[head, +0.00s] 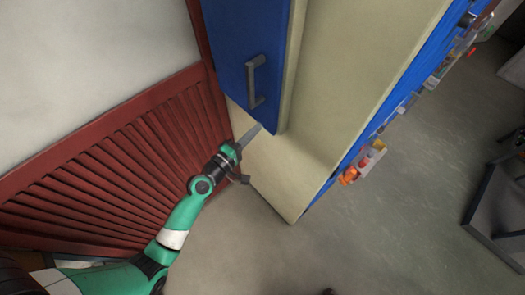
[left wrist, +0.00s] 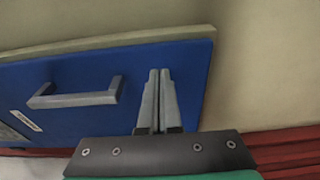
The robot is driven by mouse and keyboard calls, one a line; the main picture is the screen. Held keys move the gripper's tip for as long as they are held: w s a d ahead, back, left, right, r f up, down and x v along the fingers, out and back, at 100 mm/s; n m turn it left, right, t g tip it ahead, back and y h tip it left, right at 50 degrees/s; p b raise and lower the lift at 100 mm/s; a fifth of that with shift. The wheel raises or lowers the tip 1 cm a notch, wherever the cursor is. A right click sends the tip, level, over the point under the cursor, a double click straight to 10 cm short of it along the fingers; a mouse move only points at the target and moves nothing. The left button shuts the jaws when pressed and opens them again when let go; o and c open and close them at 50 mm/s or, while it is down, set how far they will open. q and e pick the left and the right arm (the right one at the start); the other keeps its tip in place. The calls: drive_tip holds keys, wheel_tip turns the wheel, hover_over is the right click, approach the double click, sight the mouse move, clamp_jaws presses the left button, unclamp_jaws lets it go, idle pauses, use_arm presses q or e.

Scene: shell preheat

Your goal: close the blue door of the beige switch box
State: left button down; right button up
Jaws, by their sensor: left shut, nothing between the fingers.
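The blue door (head: 243,45) with its grey handle (head: 254,82) is at the upper middle of the head view. A pale edge runs along its right side, beside the beige switch box (head: 350,70). I cannot tell how far the door stands open. My left gripper (head: 258,128) is shut and empty at the door's lower end, past the handle. In the left wrist view, its closed fingers (left wrist: 160,75) overlap the blue door (left wrist: 190,70), to the right of the handle (left wrist: 75,97). Whether they touch the door is unclear. My right gripper is not in view.
A red slatted panel (head: 110,150) stands along the left, below a pale wall (head: 90,50). Small orange and coloured items (head: 362,165) sit along the blue right side of the box. Grey floor (head: 400,210) is open at the lower right, with a dark metal frame (head: 490,215) beyond.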

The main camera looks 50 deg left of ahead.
use_arm(q)
drive_tip(key=s+d+p, duration=0.3)
drive_tip(key=d+p, duration=0.3)
drive_tip(key=d, duration=0.3)
drive_tip(key=shift+d, duration=0.25)
drive_tip(key=shift+r, duration=0.1)
